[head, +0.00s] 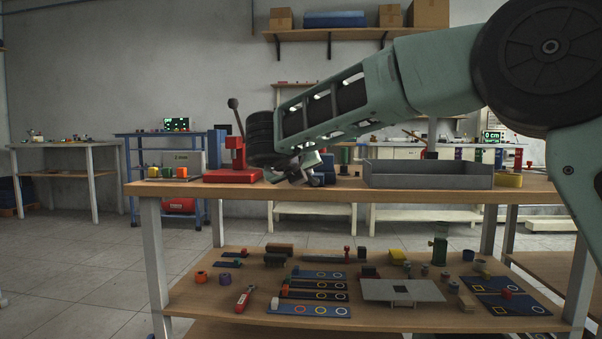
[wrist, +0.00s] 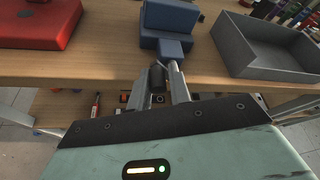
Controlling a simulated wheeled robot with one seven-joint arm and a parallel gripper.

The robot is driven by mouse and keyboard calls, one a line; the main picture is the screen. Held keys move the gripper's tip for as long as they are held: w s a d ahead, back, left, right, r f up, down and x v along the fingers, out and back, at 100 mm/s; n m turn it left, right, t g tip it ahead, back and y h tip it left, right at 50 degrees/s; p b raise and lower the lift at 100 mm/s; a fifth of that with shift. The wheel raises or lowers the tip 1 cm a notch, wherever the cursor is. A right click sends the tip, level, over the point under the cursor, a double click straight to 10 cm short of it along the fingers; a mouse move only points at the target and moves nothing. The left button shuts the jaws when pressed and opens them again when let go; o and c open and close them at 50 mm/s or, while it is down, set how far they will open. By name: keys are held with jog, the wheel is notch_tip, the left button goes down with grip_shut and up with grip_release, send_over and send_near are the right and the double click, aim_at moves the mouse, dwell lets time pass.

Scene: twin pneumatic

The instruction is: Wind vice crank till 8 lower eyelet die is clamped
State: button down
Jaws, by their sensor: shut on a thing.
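The blue vice (wrist: 172,22) stands on the wooden bench top near its front edge, at the top middle of the wrist view. A dark cylindrical handle (wrist: 157,78), apparently the vice crank's grip, sits between my gripper's two metal fingers (wrist: 162,84), and the gripper is shut on it. In the head view my gripper (head: 308,168) is low over the bench's front edge, and the vice is mostly hidden by the arm. I cannot make out the 8 lower eyelet die or whether the vice jaws touch it.
A red press (head: 235,165) with a lever stands left of my gripper; its base (wrist: 38,20) shows in the wrist view. A grey open tray (head: 430,174) lies to the right. The lower shelf (head: 215,318) holds many small parts and dark boards.

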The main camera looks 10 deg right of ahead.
jog(key=shift+f, duration=0.35)
jog(key=c, duration=1.4)
grip_release()
jog(key=shift+w, duration=0.15)
jog(key=shift+r, duration=0.1)
jog(key=shift+s+a+r, duration=0.15)
jog(key=shift+s+r, duration=0.05)
jog(key=shift+s, duration=0.05)
jog(key=p+v, duration=0.4)
jog(key=v, duration=1.3)
